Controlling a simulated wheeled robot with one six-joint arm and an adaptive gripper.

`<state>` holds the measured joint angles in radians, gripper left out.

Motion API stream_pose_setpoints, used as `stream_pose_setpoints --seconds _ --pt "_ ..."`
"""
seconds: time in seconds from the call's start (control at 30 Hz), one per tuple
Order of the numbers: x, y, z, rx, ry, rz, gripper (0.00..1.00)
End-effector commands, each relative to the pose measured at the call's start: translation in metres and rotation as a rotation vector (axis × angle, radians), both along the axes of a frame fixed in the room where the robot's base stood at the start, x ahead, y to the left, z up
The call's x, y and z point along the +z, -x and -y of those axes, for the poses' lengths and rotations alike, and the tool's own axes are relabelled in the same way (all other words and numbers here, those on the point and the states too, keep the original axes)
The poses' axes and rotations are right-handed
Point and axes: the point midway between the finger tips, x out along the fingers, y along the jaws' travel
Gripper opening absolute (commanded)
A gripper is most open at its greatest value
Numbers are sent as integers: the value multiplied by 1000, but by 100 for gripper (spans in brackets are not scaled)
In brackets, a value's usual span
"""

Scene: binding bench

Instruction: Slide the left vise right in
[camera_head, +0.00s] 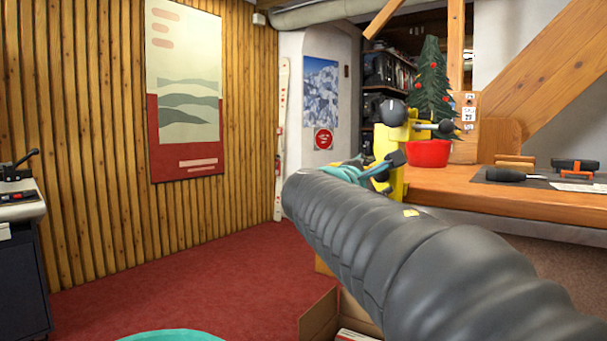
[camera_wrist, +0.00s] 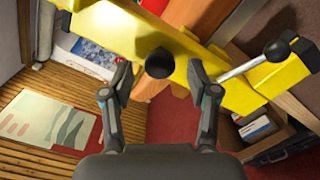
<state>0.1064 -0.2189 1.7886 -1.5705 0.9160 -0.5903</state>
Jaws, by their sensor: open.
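The yellow vise (camera_head: 382,176) is at the left end of the wooden bench. It has a dark round knob (camera_head: 391,112) on top and a lever with a dark ball end to the right. My gripper (camera_head: 384,166) is in front of its lower part, and my arm hides some of the vise. In the wrist view the yellow vise (camera_wrist: 240,97) lies across the top. Its black knob (camera_wrist: 159,63) shows between the two open fingers of my gripper (camera_wrist: 159,82). I cannot tell whether the fingers touch it. Only one vise is clearly seen.
The bench (camera_head: 450,186) holds a small decorated tree (camera_head: 431,85) in a red pot (camera_head: 428,153) and tools on a dark mat. An open cardboard box (camera_head: 318,318) is on the floor below.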

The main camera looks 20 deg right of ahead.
Motion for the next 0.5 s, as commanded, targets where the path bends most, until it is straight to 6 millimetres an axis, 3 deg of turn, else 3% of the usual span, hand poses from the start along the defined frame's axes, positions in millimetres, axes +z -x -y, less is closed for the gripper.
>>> stream_pose_setpoints --seconds 0.2,0.5 --pt "0 -12 20 -1 0 -1 60" --pt "0 -15 24 1 0 0 60"
